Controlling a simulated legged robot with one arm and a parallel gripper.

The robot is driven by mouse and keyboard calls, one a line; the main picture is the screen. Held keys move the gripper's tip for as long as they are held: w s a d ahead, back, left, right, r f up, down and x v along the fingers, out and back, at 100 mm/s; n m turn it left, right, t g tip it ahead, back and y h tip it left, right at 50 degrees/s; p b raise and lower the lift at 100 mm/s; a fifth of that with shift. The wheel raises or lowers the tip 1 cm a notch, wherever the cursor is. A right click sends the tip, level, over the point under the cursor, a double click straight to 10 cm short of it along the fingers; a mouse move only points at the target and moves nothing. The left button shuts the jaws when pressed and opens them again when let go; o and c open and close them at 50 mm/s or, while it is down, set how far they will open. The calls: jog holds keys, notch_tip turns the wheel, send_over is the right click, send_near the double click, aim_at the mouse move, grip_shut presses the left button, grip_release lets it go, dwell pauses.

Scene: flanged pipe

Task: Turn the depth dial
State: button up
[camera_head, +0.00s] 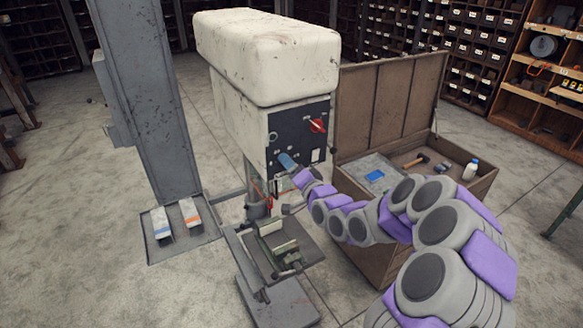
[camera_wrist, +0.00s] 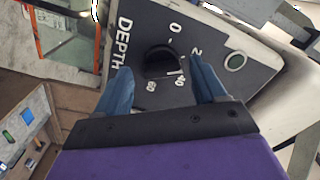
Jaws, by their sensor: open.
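The depth dial (camera_wrist: 163,62) is a black round knob on a dark panel (camera_wrist: 225,35) marked DEPTH, with numbers around it, in the wrist view. My gripper (camera_wrist: 163,85) has two blue fingers, open, one on each side of the dial in the picture. I cannot tell whether either finger touches the dial. In the head view my gripper (camera_head: 287,160) is at the lower part of the dark panel (camera_head: 288,137) on the cream drill machine (camera_head: 268,60). It hides the dial there.
A red switch (camera_head: 318,125) sits higher on the panel. A vise (camera_head: 280,245) stands below the machine head. An open wooden chest (camera_head: 385,110) with tools is close on the right. Open floor shows at left.

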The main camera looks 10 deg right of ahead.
jog(key=shift+a, duration=0.1)
jog(key=c, duration=1.1)
jog(key=shift+o, duration=0.2)
jog(key=shift+f+n+b, duration=0.15)
jog(key=shift+n+b, duration=0.15)
jog(key=shift+b, duration=0.1)
jog(key=n+b, duration=0.8)
jog(key=n, duration=0.3)
jog(key=shift+f+b, duration=0.15)
jog(key=shift+b, duration=0.15)
